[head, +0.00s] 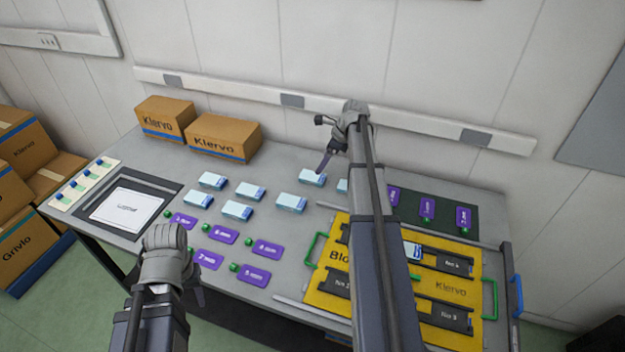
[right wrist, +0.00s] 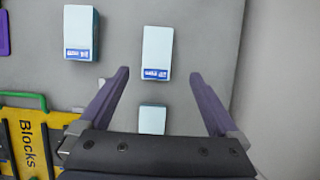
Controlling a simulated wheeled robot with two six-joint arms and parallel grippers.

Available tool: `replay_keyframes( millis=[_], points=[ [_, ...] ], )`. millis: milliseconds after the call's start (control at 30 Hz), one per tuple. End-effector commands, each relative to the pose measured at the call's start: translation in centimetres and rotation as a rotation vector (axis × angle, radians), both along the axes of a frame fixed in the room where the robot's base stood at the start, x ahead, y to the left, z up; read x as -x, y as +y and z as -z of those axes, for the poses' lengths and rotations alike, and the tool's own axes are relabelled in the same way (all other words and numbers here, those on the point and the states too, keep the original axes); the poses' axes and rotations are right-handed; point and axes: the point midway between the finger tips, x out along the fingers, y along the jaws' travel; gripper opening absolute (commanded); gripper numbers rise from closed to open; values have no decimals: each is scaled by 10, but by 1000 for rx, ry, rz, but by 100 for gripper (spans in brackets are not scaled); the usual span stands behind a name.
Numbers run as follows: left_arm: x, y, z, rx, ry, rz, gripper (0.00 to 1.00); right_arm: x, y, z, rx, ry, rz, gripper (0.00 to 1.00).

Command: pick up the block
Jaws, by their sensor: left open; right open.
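Several light-blue and white blocks with blue label ends lie on the grey table, including one block (head: 291,202) at the middle and another (head: 312,177) below my right gripper (head: 327,152). In the right wrist view, my right gripper (right wrist: 158,100) is open and empty; one block (right wrist: 157,52) lies ahead between its fingers' lines, a nearer block (right wrist: 152,119) shows between the fingers, and another block (right wrist: 81,32) is at left. My left gripper (head: 193,284) is open at the table's front edge, its fingers partly hidden.
A yellow tray (head: 338,222) marked Blocks, with black slots, stands at right; one block (head: 412,250) sits in it, partly hidden by my right arm. Purple tags (head: 223,234) lie in front. Cardboard boxes (head: 222,136) stand at the back.

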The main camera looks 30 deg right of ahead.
Motion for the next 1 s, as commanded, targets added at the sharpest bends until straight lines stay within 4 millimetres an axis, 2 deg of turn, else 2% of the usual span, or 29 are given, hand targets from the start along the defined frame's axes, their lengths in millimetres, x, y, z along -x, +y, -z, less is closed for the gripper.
replay_keyframes(
  millis=[300,567,1000],
  points=[
    [0,0,24,0,0,0,50,-6,7,24,2,0,-4,98],
    [0,0,27,0,0,0,50,-8,10,27,2,0,-5,98],
    [0,0,71,0,0,0,50,-23,26,71,2,-1,-6,98]
  ],
)
